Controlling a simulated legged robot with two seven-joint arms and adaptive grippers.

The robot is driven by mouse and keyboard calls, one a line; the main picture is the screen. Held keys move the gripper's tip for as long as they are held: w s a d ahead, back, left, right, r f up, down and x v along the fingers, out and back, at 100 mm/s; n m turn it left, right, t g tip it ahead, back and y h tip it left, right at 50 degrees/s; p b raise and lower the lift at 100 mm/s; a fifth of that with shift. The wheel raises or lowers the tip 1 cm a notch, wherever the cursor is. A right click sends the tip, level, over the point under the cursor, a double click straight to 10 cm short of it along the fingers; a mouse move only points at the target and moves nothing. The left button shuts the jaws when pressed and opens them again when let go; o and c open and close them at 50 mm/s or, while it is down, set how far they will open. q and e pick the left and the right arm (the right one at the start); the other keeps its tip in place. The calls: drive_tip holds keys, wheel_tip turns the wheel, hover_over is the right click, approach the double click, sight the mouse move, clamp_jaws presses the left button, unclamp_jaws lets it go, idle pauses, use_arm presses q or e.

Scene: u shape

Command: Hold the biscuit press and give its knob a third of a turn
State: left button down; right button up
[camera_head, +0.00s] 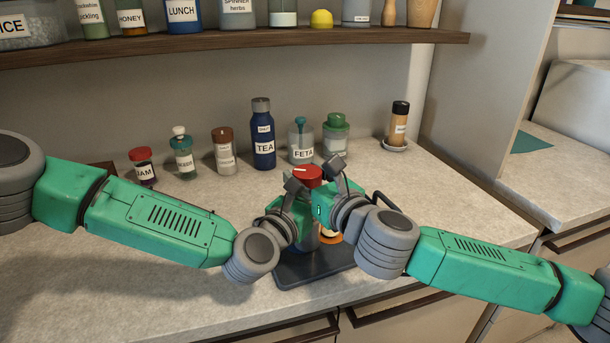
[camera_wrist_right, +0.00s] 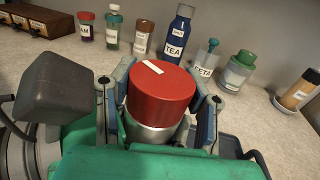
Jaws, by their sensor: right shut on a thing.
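The biscuit press has a red knob (camera_head: 309,176) with a white line on its top, and it stands upright over a dark base plate (camera_head: 300,268). In the right wrist view the red knob (camera_wrist_right: 163,95) fills the middle, with a silver collar (camera_wrist_right: 152,133) below it. My right gripper (camera_head: 322,190) is shut on the knob, one finger on each side of it in the right wrist view. My left gripper (camera_head: 288,207) is at the left side of the press, below the knob. Its fingertips and most of the press body are hidden by my grippers.
Behind stand a jam jar (camera_head: 143,165), a blue tea bottle (camera_head: 263,140), a feta jar (camera_head: 301,143) and a green-lidded jar (camera_head: 335,137). A shelf (camera_head: 230,48) with containers runs above. The counter at left front is clear.

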sight(309, 186)
drive_tip(key=shift+s+a+f+m+t+h, duration=0.1)
drive_tip(key=shift+s+a+m+t+h, duration=0.2)
drive_tip(key=shift+s+a+m+h, duration=0.15)
drive_tip(key=o, duration=1)
drive_tip(key=shift+o, duration=1.3)
drive_tip(key=shift+w+d, duration=0.1)
drive_tip(key=shift+d, duration=0.1)
drive_tip(key=v, duration=0.8)
